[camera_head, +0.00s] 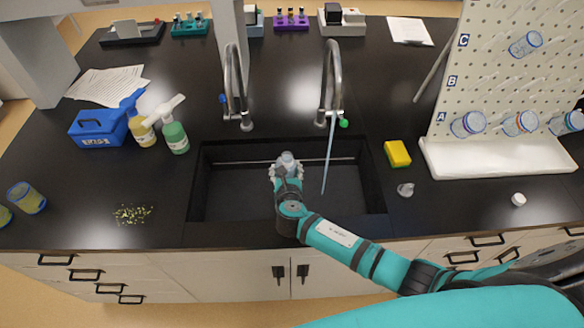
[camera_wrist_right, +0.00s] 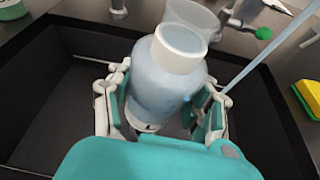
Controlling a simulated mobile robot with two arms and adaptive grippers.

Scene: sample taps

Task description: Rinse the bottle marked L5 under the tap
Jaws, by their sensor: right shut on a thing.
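My right gripper (camera_head: 286,172) is over the dark sink (camera_head: 222,202), shut on a translucent pale-blue bottle (camera_wrist_right: 165,85). The bottle's top also shows in the head view (camera_head: 288,160). In the wrist view its neck is up and uncapped; a dark mark low on its side is mostly hidden, so I cannot read it fully. The right tap (camera_head: 332,75), with a green knob (camera_head: 343,123), runs a thin blue stream (camera_head: 327,155) into the sink. The stream falls right of the bottle, apart from it. The left tap (camera_head: 236,90), with a blue knob, shows no water. My left gripper is not in view.
A yellow sponge (camera_head: 397,153) and a small grey piece (camera_head: 405,189) lie right of the sink. A white pegboard (camera_head: 490,100) holds several bottles. A white cap (camera_head: 518,199) lies at the right. Spray bottles (camera_head: 174,135) and a blue box (camera_head: 97,127) stand left.

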